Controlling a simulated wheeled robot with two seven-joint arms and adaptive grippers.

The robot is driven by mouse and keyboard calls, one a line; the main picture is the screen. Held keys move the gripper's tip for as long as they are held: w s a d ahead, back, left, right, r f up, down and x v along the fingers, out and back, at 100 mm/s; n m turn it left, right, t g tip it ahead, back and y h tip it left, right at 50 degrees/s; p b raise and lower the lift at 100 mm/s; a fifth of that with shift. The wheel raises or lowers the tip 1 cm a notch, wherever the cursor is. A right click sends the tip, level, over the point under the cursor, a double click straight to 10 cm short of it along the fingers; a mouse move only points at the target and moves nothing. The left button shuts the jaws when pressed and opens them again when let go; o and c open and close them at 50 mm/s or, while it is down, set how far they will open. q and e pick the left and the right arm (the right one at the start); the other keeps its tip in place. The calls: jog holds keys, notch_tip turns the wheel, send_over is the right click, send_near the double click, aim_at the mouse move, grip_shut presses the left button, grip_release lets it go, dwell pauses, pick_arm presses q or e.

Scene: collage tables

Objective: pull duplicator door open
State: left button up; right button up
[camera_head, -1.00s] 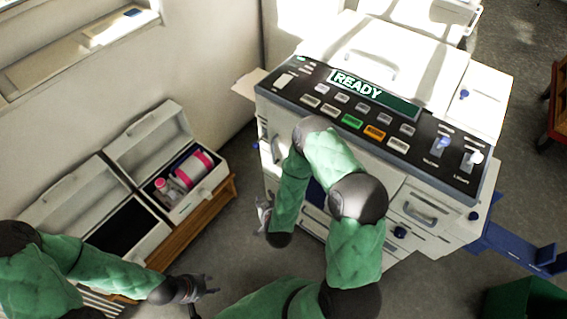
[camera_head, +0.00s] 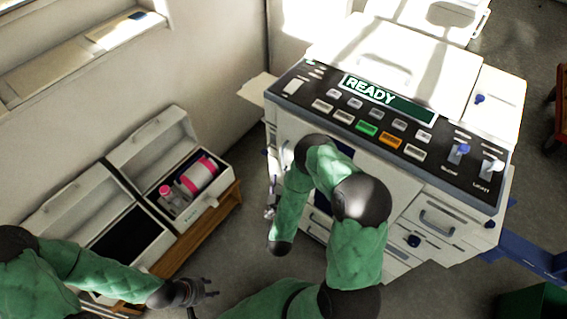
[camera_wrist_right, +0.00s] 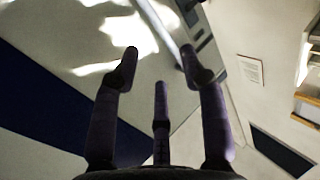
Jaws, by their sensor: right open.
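The duplicator (camera_head: 440,170) is a white machine with a dark control panel reading READY, right of centre in the head view. My right arm covers much of its front, so the door's outline and how far it stands open are unclear. A dark blue patch (camera_head: 321,197) shows on the front beside my arm. My right gripper (camera_head: 271,207) is open beside the front's left edge. In the right wrist view its spread fingers (camera_wrist_right: 159,58) are empty before a white surface (camera_wrist_right: 70,50) and a dark blue band (camera_wrist_right: 50,108). My left gripper (camera_head: 208,288) is open and empty, low over the floor.
A wooden bench (camera_head: 222,212) along the left wall carries an open white case (camera_head: 218,182) with a pink-and-white roll (camera_head: 198,175). A blue bracket (camera_head: 530,252) juts out at the machine's right. Grey floor lies between bench and machine.

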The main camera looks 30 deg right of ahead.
aim_at(283, 161)
jog(key=b+x, duration=0.1)
jog(key=x, duration=0.7)
jog(key=shift+b, duration=0.35)
grip_shut()
